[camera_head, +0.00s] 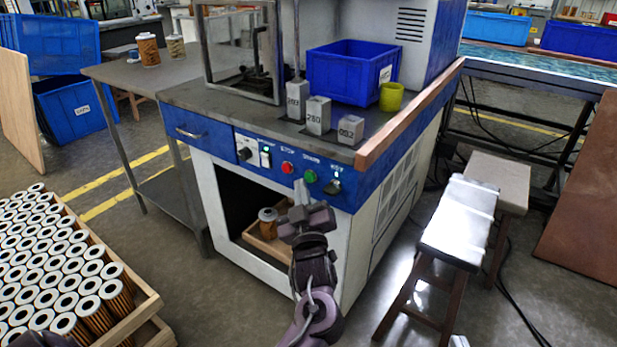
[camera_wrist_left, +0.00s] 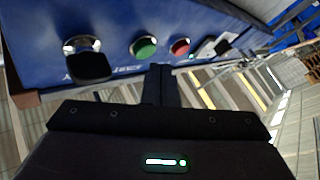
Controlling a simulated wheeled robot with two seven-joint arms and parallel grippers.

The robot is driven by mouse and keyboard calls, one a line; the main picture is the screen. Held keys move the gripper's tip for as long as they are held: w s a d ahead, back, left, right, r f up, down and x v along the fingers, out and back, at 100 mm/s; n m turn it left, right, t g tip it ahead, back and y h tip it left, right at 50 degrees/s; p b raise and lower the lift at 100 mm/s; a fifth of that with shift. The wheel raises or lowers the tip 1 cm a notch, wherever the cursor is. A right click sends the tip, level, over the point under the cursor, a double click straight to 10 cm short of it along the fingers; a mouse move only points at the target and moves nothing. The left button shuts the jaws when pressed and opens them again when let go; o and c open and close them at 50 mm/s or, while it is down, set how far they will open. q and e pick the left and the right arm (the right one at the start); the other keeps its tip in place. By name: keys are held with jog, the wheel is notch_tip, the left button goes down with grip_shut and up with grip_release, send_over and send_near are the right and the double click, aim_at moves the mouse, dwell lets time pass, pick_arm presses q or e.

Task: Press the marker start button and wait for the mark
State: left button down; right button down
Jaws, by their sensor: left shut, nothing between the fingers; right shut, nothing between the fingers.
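The marking machine (camera_head: 222,101) has a blue front panel. Its green start button (camera_head: 310,176) sits between a red button (camera_head: 287,167) and a black key switch (camera_head: 333,187). In the left wrist view the green button (camera_wrist_left: 143,46), red button (camera_wrist_left: 180,47) and key switch (camera_wrist_left: 85,58) show unobstructed. My left gripper (camera_head: 299,190) is shut and empty, in front of the panel just below the green button. Its closed fingertips (camera_wrist_left: 160,72) point between the green and red buttons, with a small gap visible. My right gripper is not in view.
On the machine top stand several numbered grey blocks (camera_head: 318,115), a blue bin (camera_head: 352,72) and a yellow cup (camera_head: 391,96). A cartridge (camera_head: 268,222) stands in the open bay below. A crate of filter cartridges (camera_head: 140,302) is at lower left, a stool (camera_head: 458,222) at right.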

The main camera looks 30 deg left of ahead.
pick_arm(q)
jog(key=s+p, duration=0.2)
jog(key=s, duration=0.3)
jog(key=shift+a, duration=0.2)
dwell(0.8)
